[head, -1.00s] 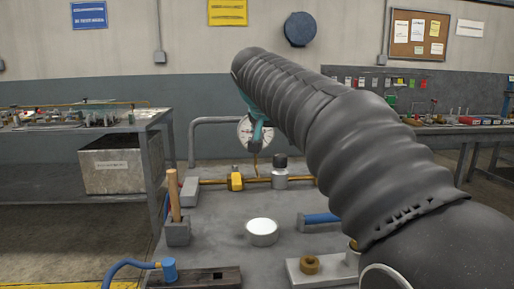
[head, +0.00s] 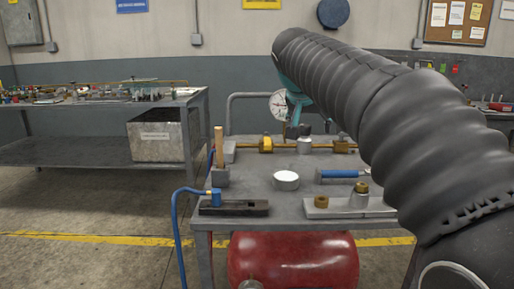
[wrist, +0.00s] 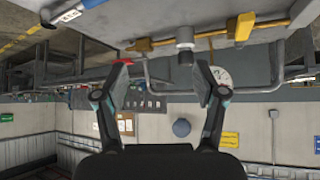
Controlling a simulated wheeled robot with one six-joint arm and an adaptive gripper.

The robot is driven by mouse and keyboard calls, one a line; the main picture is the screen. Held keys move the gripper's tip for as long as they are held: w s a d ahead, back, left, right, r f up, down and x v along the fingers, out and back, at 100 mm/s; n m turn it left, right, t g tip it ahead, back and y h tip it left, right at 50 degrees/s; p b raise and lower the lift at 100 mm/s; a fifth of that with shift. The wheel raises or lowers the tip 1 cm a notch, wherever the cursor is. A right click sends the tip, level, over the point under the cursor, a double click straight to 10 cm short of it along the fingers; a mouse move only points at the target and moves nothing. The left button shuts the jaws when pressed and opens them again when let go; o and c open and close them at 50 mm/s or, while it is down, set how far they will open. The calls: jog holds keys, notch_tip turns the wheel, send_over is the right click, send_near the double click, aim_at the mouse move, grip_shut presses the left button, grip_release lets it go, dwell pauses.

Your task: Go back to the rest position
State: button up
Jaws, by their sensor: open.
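My gripper (wrist: 161,84) shows in the wrist view with its two fingers spread wide apart and nothing between them. In the head view my dark ribbed arm reaches up and left across the right side, and the gripper (head: 296,131) hangs at its far end above the back of the grey workbench (head: 253,196). The arm hides part of the gripper and the bench's right side.
The bench holds a white round container (head: 286,180), a blue-handled tool (head: 340,174), a brass pipe (head: 283,148) and a gauge (head: 278,105). A red tank (head: 294,262) sits below. A side table (head: 90,105) stands left. Floor at front left is clear.

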jog(key=s+d+f+n, duration=0.1)
jog(key=s+f, duration=0.2)
jog(key=s, duration=0.3)
jog(key=s+d+f+n+g+y, duration=0.1)
jog(key=s+f, duration=0.3)
jog(key=s, duration=0.1)
jog(key=s+d+f+y, duration=0.1)
jog(key=s+f, duration=0.3)
jog(key=s, duration=0.2)
jog(key=shift+s+d+f+n, duration=0.15)
jog(key=shift+s+d+n, duration=0.15)
jog(key=shift+n, duration=0.1)
jog(key=s+f+n+g+y, duration=0.1)
jog(key=s+f, duration=1.3)
jog(key=f, duration=0.1)
jog(key=shift+s+a+n+y, duration=0.2)
jog(key=shift+s+n+y, duration=0.1)
jog(key=shift+s+n, duration=0.1)
jog(key=shift+w, duration=0.1)
jog(key=shift+c, duration=0.2)
dwell(1.7)
